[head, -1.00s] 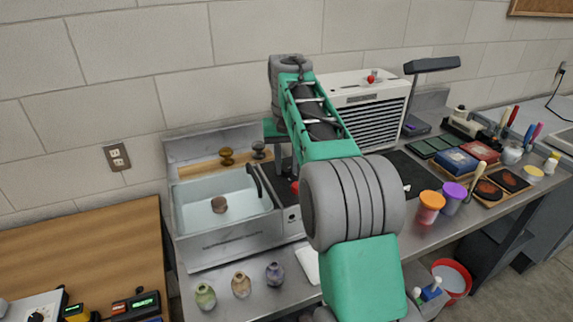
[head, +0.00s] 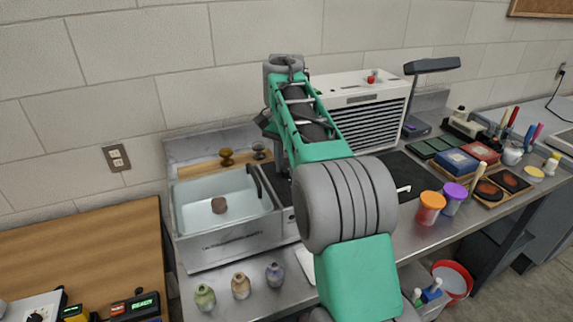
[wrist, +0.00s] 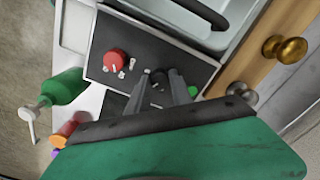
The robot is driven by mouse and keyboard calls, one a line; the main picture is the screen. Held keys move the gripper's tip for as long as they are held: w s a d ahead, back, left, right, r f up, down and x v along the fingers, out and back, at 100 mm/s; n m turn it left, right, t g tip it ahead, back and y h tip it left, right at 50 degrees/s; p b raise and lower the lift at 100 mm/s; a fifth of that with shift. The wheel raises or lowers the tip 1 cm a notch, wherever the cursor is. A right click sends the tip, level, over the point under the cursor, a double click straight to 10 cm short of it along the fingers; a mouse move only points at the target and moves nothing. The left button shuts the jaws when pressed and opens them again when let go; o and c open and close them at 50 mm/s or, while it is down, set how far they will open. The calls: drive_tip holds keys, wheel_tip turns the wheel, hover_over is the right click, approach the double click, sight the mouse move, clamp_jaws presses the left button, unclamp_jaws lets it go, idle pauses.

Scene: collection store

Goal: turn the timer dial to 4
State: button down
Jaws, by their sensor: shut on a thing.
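The control panel (wrist: 192,60) of the ultrasonic bath shows in the wrist view. It bears a red knob (wrist: 117,62), a small dark dial (wrist: 158,76) and a green button (wrist: 191,91). My gripper (wrist: 160,77) is shut on the dark dial, one finger on each side. The fingers cover most of the dial, so its pointer and the number it stands at cannot be read. In the head view my arm hides the gripper and most of the panel; the bath (head: 236,239) stands left of the arm.
Several small vases (head: 241,286) stand in front of the bath. A white louvred unit (head: 372,118) stands behind my arm. Orange (head: 430,207) and purple-lidded jars (head: 453,197) are to the right. A wooden table (head: 85,250) is at the left.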

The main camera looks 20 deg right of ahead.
sight(287, 169)
idle(0.4)
drive_tip(key=c, duration=1.1)
unclamp_jaws()
drive_tip(key=shift+c, duration=0.2)
wheel_tip(287, 169, up, 8)
drive_tip(key=p, duration=0.7)
drive_tip(key=shift+f, duration=0.15)
